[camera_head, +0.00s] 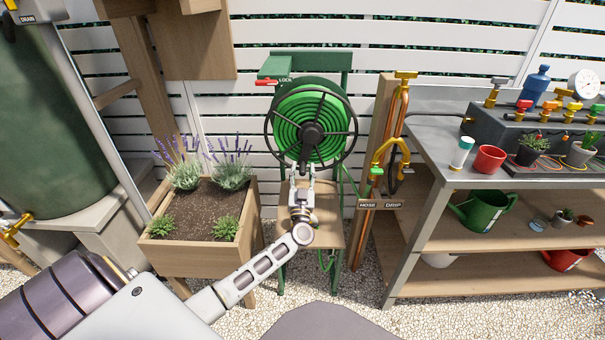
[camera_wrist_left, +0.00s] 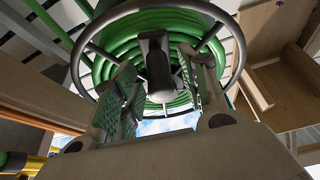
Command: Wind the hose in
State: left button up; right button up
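The hose reel (camera_head: 338,125) stands against the fence in the head view, with a dark spoked wheel in front. The green hose (camera_head: 291,108) lies coiled on it, and a short length (camera_head: 327,262) shows below the wooden shelf. A red lever (camera_head: 272,82) sits beside the LOCK label. My left gripper (camera_head: 302,172) points up at the lower part of the wheel. In the left wrist view its fingers (camera_wrist_left: 160,92) stand apart, open, on either side of a dark handle (camera_wrist_left: 156,62). Gaps show beside the handle; contact cannot be told. My right gripper is not in view.
A wooden planter with lavender (camera_head: 200,258) stands left of the reel. Copper pipes with a yellow valve (camera_head: 378,160) and HOSE and DRIP labels stand on the right. A workbench (camera_head: 425,160) with pots and valves is further right. Gravel lies below.

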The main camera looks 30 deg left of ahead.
pick_arm(q)
grip_shut()
jog(key=shift+w+d+n, duration=0.1)
jog(key=shift+n, duration=0.2)
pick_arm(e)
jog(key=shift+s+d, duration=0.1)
pick_arm(q)
jog(key=shift+w+d+f+n+g+y+p, duration=0.1)
jog(key=shift+w+d+n+g+y+p, duration=0.3)
jog(key=shift+n, duration=0.3)
jog(key=shift+w+d+f+n+g+y, duration=0.15)
jog(key=shift+d+n+y, duration=0.25)
jog(key=shift+n, duration=0.3)
jog(key=shift+w+d+r+n+g+y, duration=0.15)
jog(key=shift+d+n+y, duration=0.25)
jog(key=shift+n, duration=0.3)
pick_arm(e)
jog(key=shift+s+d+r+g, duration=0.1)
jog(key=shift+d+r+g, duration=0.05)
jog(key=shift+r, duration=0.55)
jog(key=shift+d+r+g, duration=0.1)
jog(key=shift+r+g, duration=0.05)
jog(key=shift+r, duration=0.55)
pick_arm(q)
jog(key=shift+f, duration=0.15)
jog(key=shift+o, duration=0.2)
grip_release()
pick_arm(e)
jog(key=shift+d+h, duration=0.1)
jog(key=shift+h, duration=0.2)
